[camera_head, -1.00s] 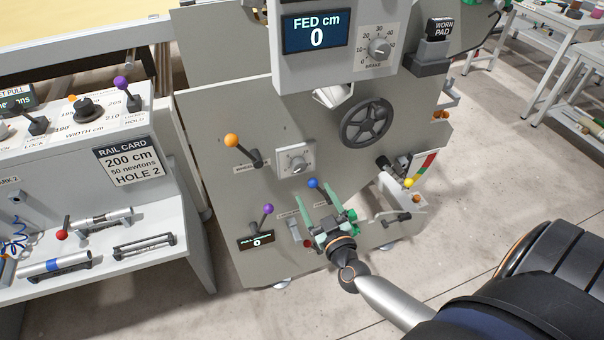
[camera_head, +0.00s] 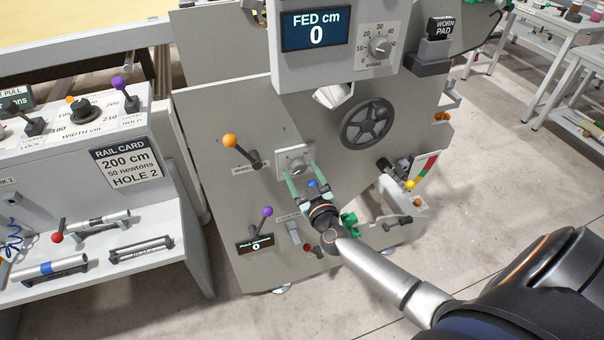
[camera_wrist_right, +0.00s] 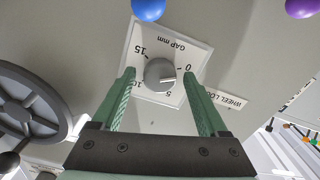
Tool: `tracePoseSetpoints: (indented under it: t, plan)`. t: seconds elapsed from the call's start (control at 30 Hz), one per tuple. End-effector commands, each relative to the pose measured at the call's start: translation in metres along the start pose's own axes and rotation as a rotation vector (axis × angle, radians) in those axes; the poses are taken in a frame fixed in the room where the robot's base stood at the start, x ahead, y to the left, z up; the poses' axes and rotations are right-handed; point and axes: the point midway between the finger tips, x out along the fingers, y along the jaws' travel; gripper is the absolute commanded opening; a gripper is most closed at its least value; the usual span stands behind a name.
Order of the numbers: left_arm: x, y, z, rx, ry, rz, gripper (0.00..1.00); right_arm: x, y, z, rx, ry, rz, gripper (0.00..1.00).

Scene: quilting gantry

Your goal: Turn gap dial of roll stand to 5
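The gap dial (camera_head: 296,168) is a grey knob on a white square plate on the roll stand (camera_head: 225,200). In the right wrist view the dial (camera_wrist_right: 160,73) is upside down, its plate marked "GAP mm" with 0, 5, 10 and 15. A pale pointer mark on the knob seems to lie near the 0 and 5 side; its exact reading is unclear. My right gripper (camera_head: 297,171) is open, its green fingers reaching up to the dial. In the wrist view the open gripper (camera_wrist_right: 160,74) has one fingertip on each side of the knob, without visible contact. My left gripper is out of view.
An orange-knobbed lever (camera_head: 230,141), a blue-knobbed lever (camera_wrist_right: 148,8) and a purple-knobbed lever (camera_head: 267,211) surround the dial. A dark handwheel (camera_head: 367,123) is up to the right. The FED display (camera_head: 316,32) overhangs above. The rail bench (camera_head: 180,240) stands at left.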

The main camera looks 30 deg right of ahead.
Motion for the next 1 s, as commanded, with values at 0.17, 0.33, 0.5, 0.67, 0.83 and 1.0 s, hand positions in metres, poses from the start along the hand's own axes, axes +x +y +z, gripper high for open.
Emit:
tracePoseSetpoints:
  t: [0.17, 0.33, 0.5, 0.67, 0.83, 1.0]
  plan:
    - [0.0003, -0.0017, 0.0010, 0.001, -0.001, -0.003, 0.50, -0.0003, 0.0000, 0.0000, 0.000, 0.000, 0.000, 0.55]
    - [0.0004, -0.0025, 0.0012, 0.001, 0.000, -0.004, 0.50, -0.0004, 0.0000, 0.0001, 0.000, 0.000, 0.000, 0.36]
    - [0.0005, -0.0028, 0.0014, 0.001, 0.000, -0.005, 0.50, -0.0004, -0.0001, 0.0001, 0.000, 0.000, 0.000, 0.17]
    - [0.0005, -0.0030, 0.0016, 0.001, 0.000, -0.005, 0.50, -0.0004, -0.0001, 0.0001, 0.000, 0.000, 0.000, 0.00]
    - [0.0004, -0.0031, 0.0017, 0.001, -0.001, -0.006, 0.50, -0.0005, -0.0002, 0.0001, 0.004, 0.000, 0.000, 0.00]
    - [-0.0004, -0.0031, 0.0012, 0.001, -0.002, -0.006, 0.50, -0.0006, -0.0004, 0.0000, 0.040, -0.001, 0.000, 0.00]
